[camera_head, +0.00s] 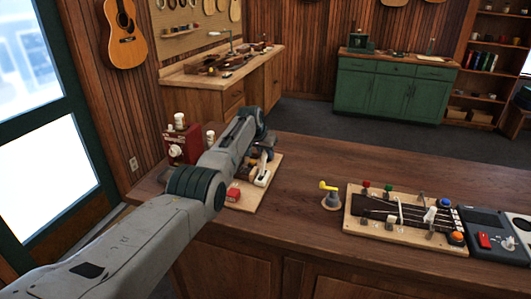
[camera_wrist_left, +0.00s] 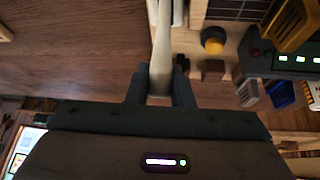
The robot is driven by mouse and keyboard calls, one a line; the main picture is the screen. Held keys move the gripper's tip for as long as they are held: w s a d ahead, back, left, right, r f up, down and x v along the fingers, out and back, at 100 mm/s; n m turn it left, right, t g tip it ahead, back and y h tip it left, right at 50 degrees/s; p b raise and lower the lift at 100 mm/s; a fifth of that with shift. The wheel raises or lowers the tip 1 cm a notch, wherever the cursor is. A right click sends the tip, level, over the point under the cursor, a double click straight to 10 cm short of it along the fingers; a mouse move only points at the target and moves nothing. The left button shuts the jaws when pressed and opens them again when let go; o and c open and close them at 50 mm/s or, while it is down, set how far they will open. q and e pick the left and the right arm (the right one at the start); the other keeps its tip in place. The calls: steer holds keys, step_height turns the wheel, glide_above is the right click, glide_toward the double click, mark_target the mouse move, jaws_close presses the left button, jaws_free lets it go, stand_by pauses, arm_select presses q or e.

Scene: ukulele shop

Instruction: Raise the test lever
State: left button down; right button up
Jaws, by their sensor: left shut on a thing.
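My left arm comes in from the left in the head view and reaches over a small wooden board (camera_head: 248,207) on the counter. Its gripper (camera_head: 262,150) is at the board's far part, mostly hidden by the arm. In the left wrist view the left gripper (camera_wrist_left: 160,90) is shut on a pale bar (camera_wrist_left: 162,45), which looks like the test lever's handle. The lever's base and its exact angle are hard to tell. A white piece (camera_head: 262,178) and a red block (camera_head: 233,195) show on the board. My right gripper is not in view.
A red device (camera_head: 182,143) with white knobs stands left of the arm. A yellow-handled crank (camera_head: 329,194) and a board with strings and coloured knobs (camera_head: 405,218) are to the right. A lit panel (camera_wrist_left: 288,58) shows in the wrist view. The counter's back (camera_head: 350,155) is clear.

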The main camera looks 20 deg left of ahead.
arm_select(q)
steer(key=c, duration=1.3)
jaws_free()
steer(key=shift+f, duration=0.1)
steer(key=shift+v, duration=0.95)
steer(key=b+v, duration=0.2)
steer(key=v, duration=0.7)
steer(key=shift+w, duration=0.1)
